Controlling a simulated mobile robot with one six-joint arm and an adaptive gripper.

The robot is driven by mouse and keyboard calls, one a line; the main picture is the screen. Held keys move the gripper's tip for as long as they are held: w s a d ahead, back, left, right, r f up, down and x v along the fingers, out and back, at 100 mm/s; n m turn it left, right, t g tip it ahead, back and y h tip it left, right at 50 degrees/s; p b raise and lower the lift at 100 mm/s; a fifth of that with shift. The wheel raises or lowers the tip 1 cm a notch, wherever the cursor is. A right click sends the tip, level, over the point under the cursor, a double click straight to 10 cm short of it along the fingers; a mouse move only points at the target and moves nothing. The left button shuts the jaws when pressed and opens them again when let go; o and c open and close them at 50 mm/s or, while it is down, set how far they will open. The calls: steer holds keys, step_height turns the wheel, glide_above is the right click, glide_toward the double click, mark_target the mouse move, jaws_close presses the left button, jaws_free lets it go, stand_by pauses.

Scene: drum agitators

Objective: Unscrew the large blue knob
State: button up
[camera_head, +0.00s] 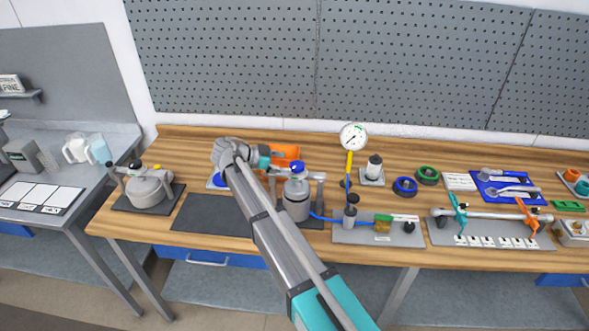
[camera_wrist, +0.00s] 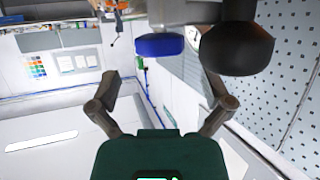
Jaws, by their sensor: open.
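The large blue knob (camera_head: 297,167) sits on top of a grey metal drum agitator (camera_head: 296,203) on the bench, just right of my arm. In the wrist view the blue knob (camera_wrist: 160,45) shows from the side, under a grey part and centred between the lines of my two fingers. My gripper (camera_wrist: 162,80) is open and empty, with its fingers spread left and right and the knob beyond them.
A dark rounded handle end (camera_wrist: 238,48) is close to the right finger in the wrist view. An orange object (camera_head: 285,152) stands behind the agitator. A gauge (camera_head: 353,137) and fittings are to its right. Another grey vessel (camera_head: 148,188) is far left. A dark mat (camera_head: 205,215) is bare.

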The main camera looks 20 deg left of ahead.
mark_target(296, 165)
steer(key=shift+b+x, duration=0.6)
steer(key=shift+x, duration=1.6)
steer(key=c, duration=1)
steer(key=shift+a, duration=0.25)
steer(key=shift+c, duration=0.5)
steer(key=shift+d, duration=0.15)
